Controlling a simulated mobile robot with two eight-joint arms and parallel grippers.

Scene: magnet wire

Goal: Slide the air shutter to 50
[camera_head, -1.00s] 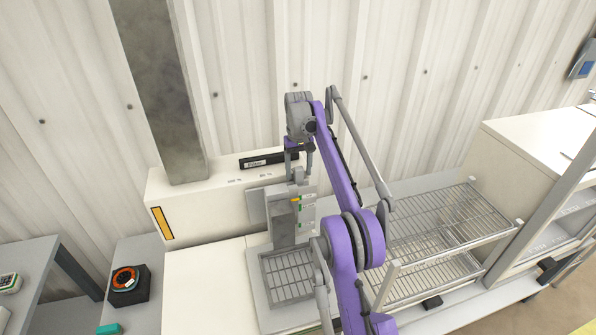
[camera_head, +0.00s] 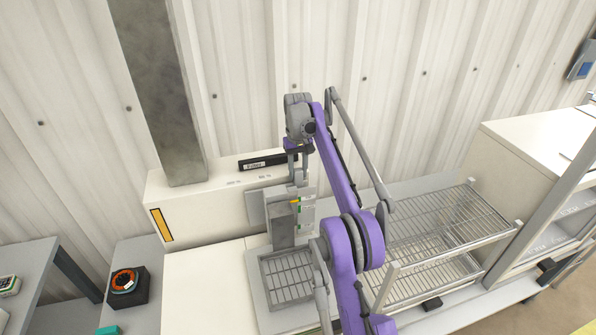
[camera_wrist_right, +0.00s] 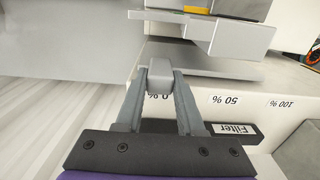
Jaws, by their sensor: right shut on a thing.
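The air shutter's grey knob (camera_wrist_right: 160,77) sits between the fingers of my right gripper (camera_wrist_right: 160,82) in the right wrist view. The gripper is shut on it. The knob is beside the 0 % mark (camera_wrist_right: 160,98), which the fingers partly cover. The 50 % mark (camera_wrist_right: 224,100) and the 100 % mark (camera_wrist_right: 281,103) lie further right in this upside-down view. In the head view my right gripper (camera_head: 298,172) reaches down at the right end of the white housing (camera_head: 210,207), with the 50 % mark (camera_head: 264,177) to its left. My left gripper is not in view.
A black Filter label bar (camera_head: 268,161) lies on the housing behind the marks. A grey metal column (camera_head: 160,90) rises at the left of the housing. A wire rack (camera_head: 440,230) stands at the right. A grey balance-like device (camera_head: 284,225) stands in front.

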